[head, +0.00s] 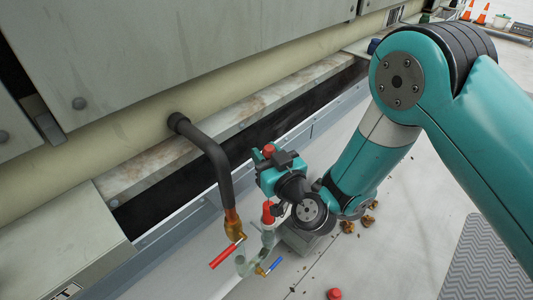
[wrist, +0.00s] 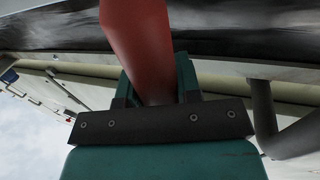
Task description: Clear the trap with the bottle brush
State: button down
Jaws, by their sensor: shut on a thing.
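The trap (head: 243,265) is a pale green, see-through piece below the dark drain pipe (head: 215,158) in the head view. It has a red lever (head: 227,254) and a blue lever (head: 274,264). My gripper (head: 268,163) is above the trap, shut on the red handle of the bottle brush (head: 268,212). The handle's end shows above the jaws and its lower part beneath, at the trap's upright opening. In the wrist view the red handle (wrist: 140,45) stands out between my jaws (wrist: 158,95). The bristles are not visible, and I cannot tell how deep the brush sits.
A copper-coloured fitting (head: 234,226) joins pipe and trap. The cooler wall (head: 180,50) and a ledge (head: 165,165) with a dark gap stand behind. A red cap (head: 334,294) and brown debris (head: 347,226) lie on the roof. A grey ribbed mat (head: 485,262) is at right.

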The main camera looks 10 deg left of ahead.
jog(key=shift+f+b, duration=2.2)
jog(key=shift+f, duration=0.45)
notch_tip(320, 180, down, 5)
jog(key=b, duration=0.4)
jog(key=shift+f, duration=0.1)
notch_tip(320, 180, up, 5)
jog(key=p, duration=0.5)
jog(key=shift+r, duration=0.2)
jog(key=shift+f, duration=0.15)
